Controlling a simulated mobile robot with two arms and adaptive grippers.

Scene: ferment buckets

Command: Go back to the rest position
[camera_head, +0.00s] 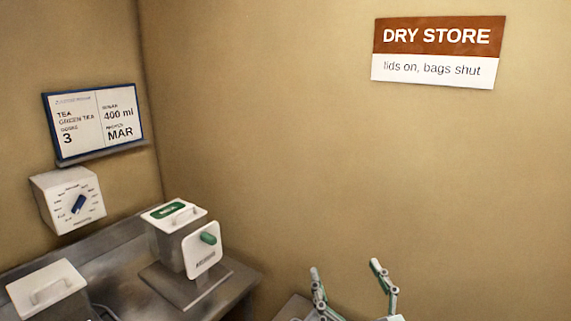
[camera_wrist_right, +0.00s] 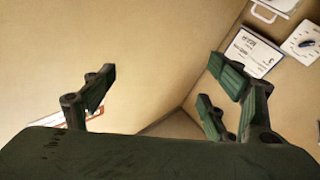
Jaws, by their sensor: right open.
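My right gripper (camera_head: 346,267) is at the bottom of the head view, right of the counter, with its two green-tipped fingers spread wide apart. It is open and empty, in front of the bare wall. In the right wrist view its fingers (camera_wrist_right: 160,92) also stand apart, with only wall and the room corner between them. My left gripper cannot be made out in either view.
A metal counter (camera_head: 103,256) at lower left holds a lidded container (camera_head: 165,239) with a green label and a white lidded box (camera_head: 47,287). A dial box (camera_head: 68,200) and a tea placard (camera_head: 95,121) are on the left wall. A DRY STORE sign (camera_head: 438,52) hangs right.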

